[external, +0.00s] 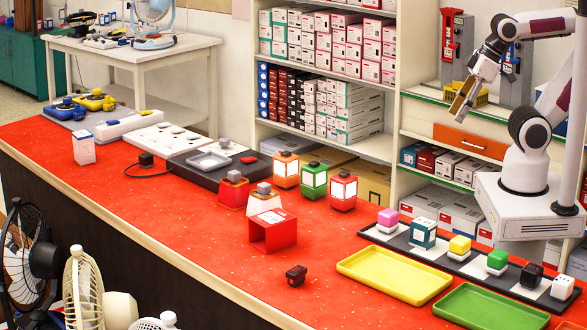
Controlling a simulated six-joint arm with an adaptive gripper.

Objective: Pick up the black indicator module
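A black cube-shaped module (531,275) stands near the right end of a black-and-white strip (376,234) on the red counter. It sits between a green-topped module (497,260) and a white module (562,287). A smaller dark block (296,275) lies alone on the counter, left of the yellow tray; I cannot tell exactly what it is. My gripper (461,108) is raised at the upper right, in front of the shelves, well above and apart from the modules. Its fingers are too small and angled to tell whether they are open or shut.
Pink (385,217), teal (423,232) and yellow (459,246) modules share the strip. A yellow tray (395,274) and a green tray (490,307) lie in front. A red open box (273,231) and lit lamps (343,190) stand left. The counter's left front is clear.

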